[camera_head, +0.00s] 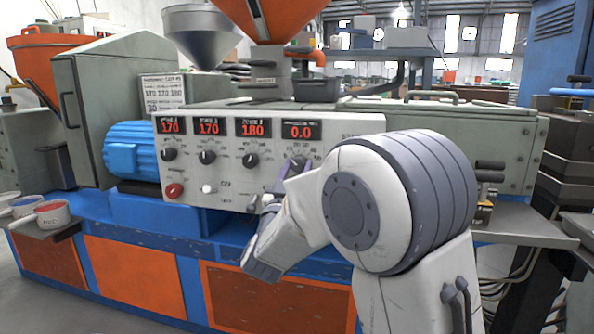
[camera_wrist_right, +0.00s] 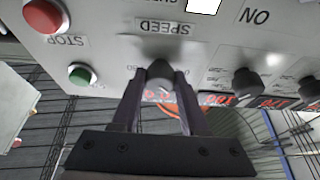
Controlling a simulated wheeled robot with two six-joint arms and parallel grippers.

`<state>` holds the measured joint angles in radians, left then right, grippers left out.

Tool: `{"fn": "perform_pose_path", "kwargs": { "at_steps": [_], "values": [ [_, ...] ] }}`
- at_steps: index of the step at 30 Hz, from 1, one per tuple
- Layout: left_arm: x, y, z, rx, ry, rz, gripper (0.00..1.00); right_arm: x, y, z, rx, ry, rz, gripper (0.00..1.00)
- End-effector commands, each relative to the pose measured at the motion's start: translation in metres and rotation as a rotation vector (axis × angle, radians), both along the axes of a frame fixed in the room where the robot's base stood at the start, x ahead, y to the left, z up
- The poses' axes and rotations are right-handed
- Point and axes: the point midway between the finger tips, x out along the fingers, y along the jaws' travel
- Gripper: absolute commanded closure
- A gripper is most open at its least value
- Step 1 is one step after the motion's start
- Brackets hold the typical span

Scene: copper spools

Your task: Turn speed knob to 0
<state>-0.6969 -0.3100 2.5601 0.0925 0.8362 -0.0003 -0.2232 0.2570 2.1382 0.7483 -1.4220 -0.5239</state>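The speed knob (camera_wrist_right: 160,74) is a dark round knob on the pale control panel, beside an upside-down "SPEED" label in the right wrist view. My right gripper (camera_wrist_right: 160,78) has one finger on each side of it and appears shut on it. In the head view my right gripper (camera_head: 284,178) is at the right part of the panel (camera_head: 225,183), and my forearm hides the knob's surroundings. The rightmost red display (camera_head: 301,131) above reads 0.0. My left gripper is not in view.
A red STOP button (camera_wrist_right: 45,15) and a green button (camera_wrist_right: 82,75) sit near the knob. Other dark knobs (camera_head: 207,157) and a red button (camera_head: 174,190) are further left on the panel. A blue motor (camera_head: 132,150) and paint-like tubs (camera_head: 52,213) stand left.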

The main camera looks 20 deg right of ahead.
Motion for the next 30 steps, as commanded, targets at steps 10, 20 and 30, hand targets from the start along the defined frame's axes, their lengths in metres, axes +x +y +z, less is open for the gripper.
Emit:
{"fn": "perform_pose_path", "kwargs": {
  "at_steps": [10, 20, 30],
  "values": [
    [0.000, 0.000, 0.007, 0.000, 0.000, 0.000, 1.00, -0.001, -0.001, 0.001, -0.041, 0.030, -0.002, 1.00],
    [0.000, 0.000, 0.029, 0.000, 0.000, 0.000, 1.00, -0.002, -0.003, 0.002, -0.214, 0.149, -0.002, 1.00],
    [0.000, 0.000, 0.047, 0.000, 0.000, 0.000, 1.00, -0.002, -0.004, 0.001, -0.381, 0.263, -0.001, 1.00]
  ]
}}
